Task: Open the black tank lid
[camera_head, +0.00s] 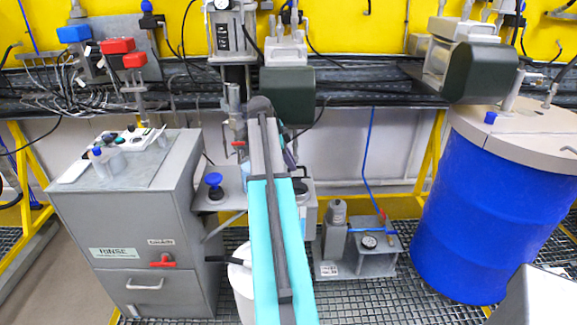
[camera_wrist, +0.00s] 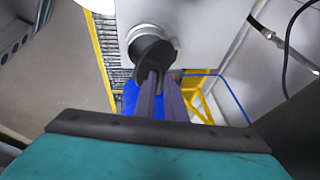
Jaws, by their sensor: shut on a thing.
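The black lid (camera_wrist: 152,52) shows in the wrist view at the upper middle, against a round white neck (camera_wrist: 147,33) on a pale grey surface. It looks tilted, and part of the neck's rim shows above it. My gripper (camera_wrist: 159,80) is shut on the near edge of the black lid; the exact contact is partly hidden by the fingers. In the head view my teal arm reaches forward at the middle and covers the gripper, and I cannot make out the grip there.
A grey rinse cabinet (camera_head: 130,225) stands left of my arm. A small grey pump unit (camera_head: 362,250) stands on the grating to the right, and a large blue drum (camera_head: 475,215) at far right. A white bucket (camera_head: 241,280) sits low beside my arm.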

